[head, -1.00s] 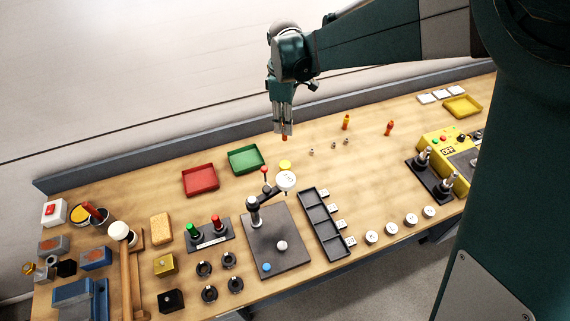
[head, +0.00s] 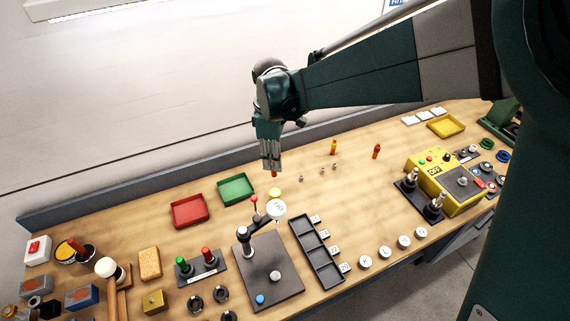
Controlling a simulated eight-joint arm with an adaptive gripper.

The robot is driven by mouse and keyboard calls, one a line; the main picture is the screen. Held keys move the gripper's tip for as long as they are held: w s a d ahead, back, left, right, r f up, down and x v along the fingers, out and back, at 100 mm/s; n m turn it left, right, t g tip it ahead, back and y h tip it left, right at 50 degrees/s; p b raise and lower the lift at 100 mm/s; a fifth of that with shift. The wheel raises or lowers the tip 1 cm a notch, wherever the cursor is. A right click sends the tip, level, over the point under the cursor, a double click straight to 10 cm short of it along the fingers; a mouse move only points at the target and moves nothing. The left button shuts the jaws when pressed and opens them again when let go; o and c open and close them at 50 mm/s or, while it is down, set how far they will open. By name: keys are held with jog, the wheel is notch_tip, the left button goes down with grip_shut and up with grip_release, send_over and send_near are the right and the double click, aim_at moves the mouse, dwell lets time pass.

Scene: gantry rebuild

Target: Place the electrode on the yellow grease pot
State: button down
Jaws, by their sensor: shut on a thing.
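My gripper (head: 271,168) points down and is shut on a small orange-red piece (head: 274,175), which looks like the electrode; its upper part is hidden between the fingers. A flat, round yellow thing (head: 275,193), which looks like the yellow grease pot, is on the bench just below the held piece in the picture. A gap of wood shows between them, and I cannot tell the exact height of the piece above the bench.
A red-knobbed post (head: 254,200) and a white disc (head: 276,209) on a stand are close to the yellow thing. A green tray (head: 236,190) and a red tray (head: 189,211) lie to the left.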

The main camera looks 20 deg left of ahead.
jog(key=shift+f, duration=2.4)
jog(key=shift+f, duration=0.1)
jog(key=shift+f, duration=1.95)
jog(key=shift+f, duration=0.2)
jog(key=c, duration=2.3)
grip_release()
jog(key=shift+r, duration=0.25)
jog(key=shift+r, duration=5.95)
